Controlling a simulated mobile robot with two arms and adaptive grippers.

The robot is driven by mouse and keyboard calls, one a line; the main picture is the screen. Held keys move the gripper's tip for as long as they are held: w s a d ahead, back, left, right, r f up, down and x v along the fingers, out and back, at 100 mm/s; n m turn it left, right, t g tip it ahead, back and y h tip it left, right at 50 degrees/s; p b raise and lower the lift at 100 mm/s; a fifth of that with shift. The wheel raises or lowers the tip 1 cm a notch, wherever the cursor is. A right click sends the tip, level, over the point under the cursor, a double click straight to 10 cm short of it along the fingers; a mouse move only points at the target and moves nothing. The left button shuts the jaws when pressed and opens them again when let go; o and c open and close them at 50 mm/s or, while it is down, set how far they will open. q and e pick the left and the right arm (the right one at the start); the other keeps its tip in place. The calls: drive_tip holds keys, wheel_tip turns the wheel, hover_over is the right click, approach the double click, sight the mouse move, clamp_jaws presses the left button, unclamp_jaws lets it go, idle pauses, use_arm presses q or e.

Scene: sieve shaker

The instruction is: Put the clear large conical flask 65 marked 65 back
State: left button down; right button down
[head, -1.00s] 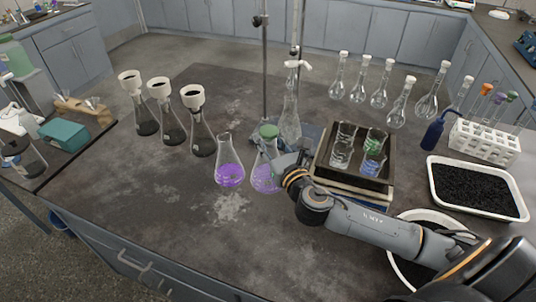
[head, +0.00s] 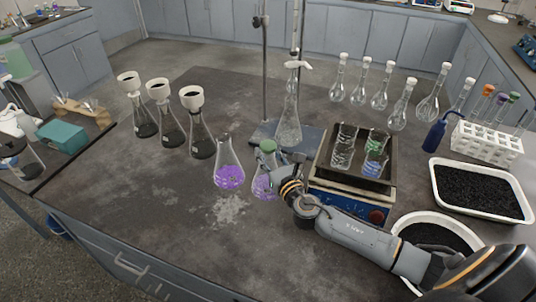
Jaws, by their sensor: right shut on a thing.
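A clear conical flask with purple liquid and a green stopper (head: 267,158) stands at the middle of the bench, partly hidden by my right gripper. My right gripper (head: 272,182) is shut on this flask from its right side; the fingertips are hard to make out. A similar open flask with purple liquid (head: 229,168) stands just to its left. A clear, empty-looking conical flask (head: 289,125) stands behind, under the burette on the stand. I cannot read a 65 on any flask. My left gripper is not in view.
Several dark-filled flasks with white funnels (head: 201,135) stand to the left. A tray of beakers (head: 340,178) on a blue device is close to the right of my gripper. A white bucket (head: 402,218) sits under my right arm. The front-left bench is clear.

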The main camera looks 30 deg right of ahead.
drive_tip(key=c, duration=1.4)
unclamp_jaws()
drive_tip(key=shift+f, duration=0.2)
drive_tip(key=o, duration=0.5)
drive_tip(key=shift+r, duration=0.15)
drive_tip(key=shift+s+r, duration=0.1)
drive_tip(key=s, duration=0.4)
drive_tip(key=s+b, duration=0.1)
drive_tip(key=s, duration=0.3)
drive_tip(key=s+b, duration=0.1)
drive_tip(key=s, duration=0.3)
drive_tip(key=shift+a, duration=0.35)
